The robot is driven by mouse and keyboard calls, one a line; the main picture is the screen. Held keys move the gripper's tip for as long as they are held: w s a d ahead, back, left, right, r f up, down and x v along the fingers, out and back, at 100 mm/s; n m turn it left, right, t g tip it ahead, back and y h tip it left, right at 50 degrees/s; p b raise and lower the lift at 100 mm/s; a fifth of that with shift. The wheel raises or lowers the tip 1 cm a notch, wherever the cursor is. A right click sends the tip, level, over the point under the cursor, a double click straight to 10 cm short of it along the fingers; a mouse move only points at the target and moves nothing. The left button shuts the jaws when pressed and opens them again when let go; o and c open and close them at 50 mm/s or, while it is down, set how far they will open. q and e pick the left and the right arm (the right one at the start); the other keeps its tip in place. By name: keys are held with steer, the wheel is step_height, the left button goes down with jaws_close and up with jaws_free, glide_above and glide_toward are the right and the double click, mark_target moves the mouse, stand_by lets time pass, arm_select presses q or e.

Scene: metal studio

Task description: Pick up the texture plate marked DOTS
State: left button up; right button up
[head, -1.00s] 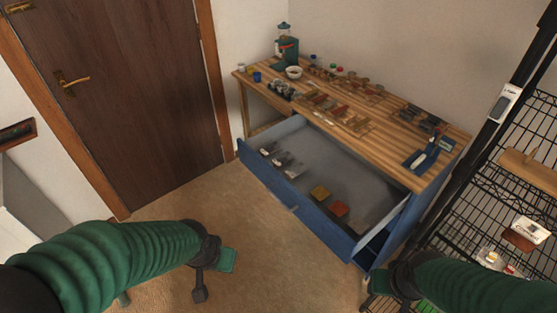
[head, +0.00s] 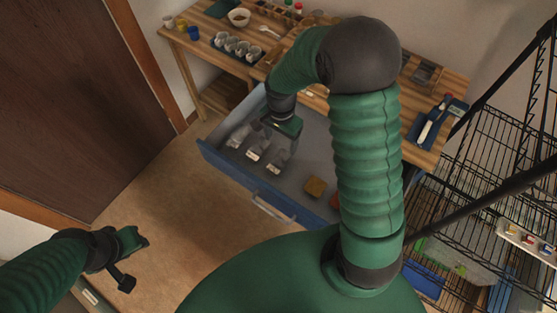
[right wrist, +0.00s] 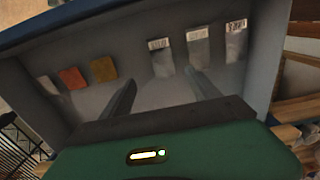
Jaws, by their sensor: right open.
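Three grey plates with white labels lie in a row in the open blue drawer (head: 212,158): a left one (head: 238,136), a middle one (head: 258,150) and a right one (head: 279,158). They also show in the right wrist view as a left plate (right wrist: 163,63), a middle plate (right wrist: 198,50) and a right plate (right wrist: 236,42). The label print is too small to read, so I cannot tell which is DOTS. My right gripper (right wrist: 165,88) is open and empty above the drawer, its fingers pointing toward the plates. My left gripper (head: 128,258) hangs over the floor, its jaws unclear.
The drawer also holds a yellow block (head: 316,186) and, in the right wrist view, an orange block (right wrist: 72,78) and a pale block (right wrist: 46,85). The wooden bench (head: 452,90) behind carries cups and trays. A black wire rack (head: 490,140) stands at right.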

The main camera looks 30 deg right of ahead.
mark_target(279, 162)
steer(key=f, duration=1.1)
steer(key=shift+w+b, duration=0.2)
steer(key=shift+b, duration=0.1)
steer(key=shift+w+a+f, duration=0.1)
steer(key=shift+w+f, duration=0.05)
steer(key=shift+f, duration=0.15)
steer(key=shift+a, duration=0.1)
steer(key=shift+a+r, duration=0.1)
steer(key=shift+r, duration=0.05)
steer(key=c, duration=1.5)
